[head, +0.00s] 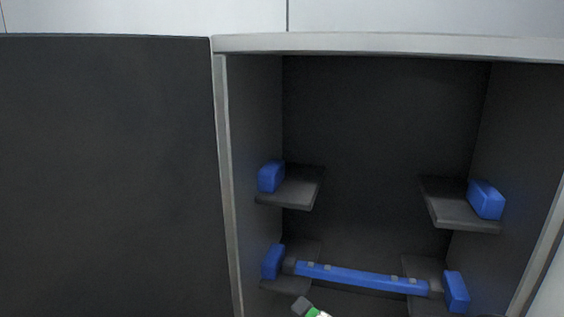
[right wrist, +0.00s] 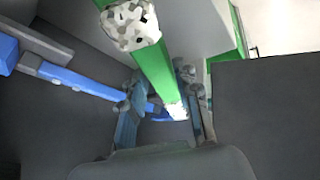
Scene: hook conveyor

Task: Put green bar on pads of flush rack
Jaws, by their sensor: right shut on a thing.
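The green bar (right wrist: 157,70) runs through the right wrist view with a white-and-grey speckled end towards the camera. My right gripper (right wrist: 160,88) is shut on it. In the head view only a dark tip and a bit of green of the bar (head: 313,312) show at the bottom edge, in front of the rack. The rack is a dark open cabinet with a light frame (head: 390,43). Its upper left pad (head: 295,188) and upper right pad (head: 455,208) are bare, each with a blue block at its outer side. My left gripper is not in view.
A blue bar (head: 360,278) lies across the lower pads, between blue end blocks (head: 273,262) and (head: 457,292). It also shows in the right wrist view (right wrist: 75,80). A dark panel (head: 105,170) stands left of the opening. The space between the upper pads is clear.

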